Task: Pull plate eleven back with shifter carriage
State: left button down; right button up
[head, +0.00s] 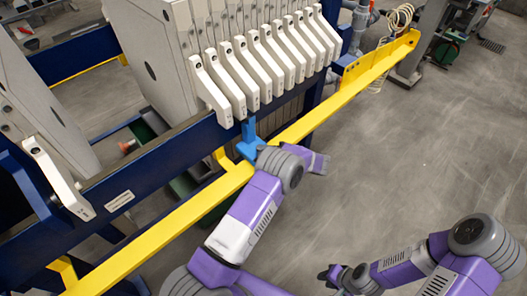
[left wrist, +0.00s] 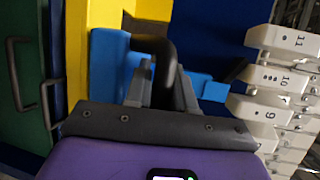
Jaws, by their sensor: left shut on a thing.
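Plate eleven's white handle (left wrist: 284,40), marked 11, shows in the left wrist view at the upper right, with the handles marked 10 and 9 below it. In the head view the numbers are too small to read. The blue shifter carriage (head: 249,139) sits by the yellow rail, below the row of handles; its blue body (left wrist: 108,65) shows in the left wrist view. My left gripper (left wrist: 160,88) is shut on the carriage's dark handle (left wrist: 165,52). In the head view my wrist hides this grip. My right gripper (head: 330,275) is away at the lower right, its jaw gap unclear.
The yellow rail (head: 345,97) runs diagonally along the press, beside the dark blue beam (head: 160,172). A lone white handle (head: 58,178) is at the left, across a gap from the row of plates. Grey floor (head: 430,150) at the right is clear.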

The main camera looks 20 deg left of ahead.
pick_arm(q)
jog(key=c, duration=1.3)
grip_release()
jog(key=shift+c, duration=0.2)
jog(key=d+r, duration=0.1)
jog(key=d, duration=0.6)
jog(key=shift+d+r, duration=0.2)
